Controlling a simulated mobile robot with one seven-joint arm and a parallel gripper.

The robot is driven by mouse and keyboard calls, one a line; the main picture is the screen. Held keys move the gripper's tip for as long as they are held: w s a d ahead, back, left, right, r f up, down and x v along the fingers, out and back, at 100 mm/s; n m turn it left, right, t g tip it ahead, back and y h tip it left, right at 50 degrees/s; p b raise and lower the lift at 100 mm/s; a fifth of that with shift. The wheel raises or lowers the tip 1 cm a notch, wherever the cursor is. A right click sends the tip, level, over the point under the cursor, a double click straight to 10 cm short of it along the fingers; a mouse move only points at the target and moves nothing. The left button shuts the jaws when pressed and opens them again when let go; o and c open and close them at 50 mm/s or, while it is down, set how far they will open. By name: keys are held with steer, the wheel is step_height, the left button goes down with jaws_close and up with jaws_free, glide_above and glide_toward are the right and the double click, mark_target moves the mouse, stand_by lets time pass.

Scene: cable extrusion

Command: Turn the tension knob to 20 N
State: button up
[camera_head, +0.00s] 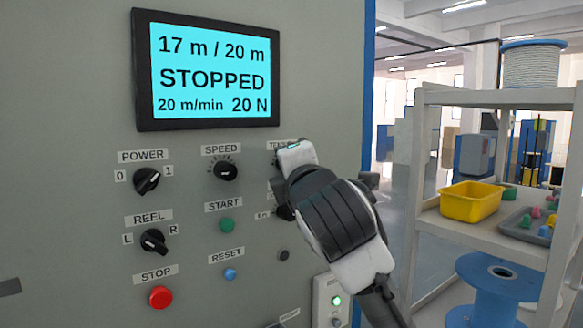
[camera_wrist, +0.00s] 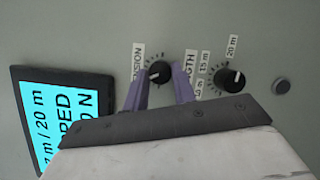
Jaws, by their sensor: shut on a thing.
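The black tension knob (camera_wrist: 159,70) sits on the grey panel beside its partly covered TENSION label (camera_wrist: 138,62). The two purple fingers of my gripper (camera_wrist: 160,84) stand on either side of the knob, shut on it. In the head view my gripper hides the knob and most of its label. The display (camera_head: 208,72) reads 17 m / 20 m, STOPPED, 20 m/min and 20 N.
The speed knob (camera_head: 226,171) is just left of my gripper, with the green start button (camera_head: 226,225) below. The length knob (camera_wrist: 228,78) is close by. The power (camera_head: 146,180) and reel (camera_head: 153,240) switches and red stop button (camera_head: 160,297) are further left. Shelves (camera_head: 480,97) stand right.

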steer(key=o, duration=1)
steer(key=shift+s, duration=0.1)
steer(key=b+v, duration=0.3)
steer(key=v, duration=1)
steer(key=shift+s+d, duration=0.1)
steer(key=shift+s, duration=0.25)
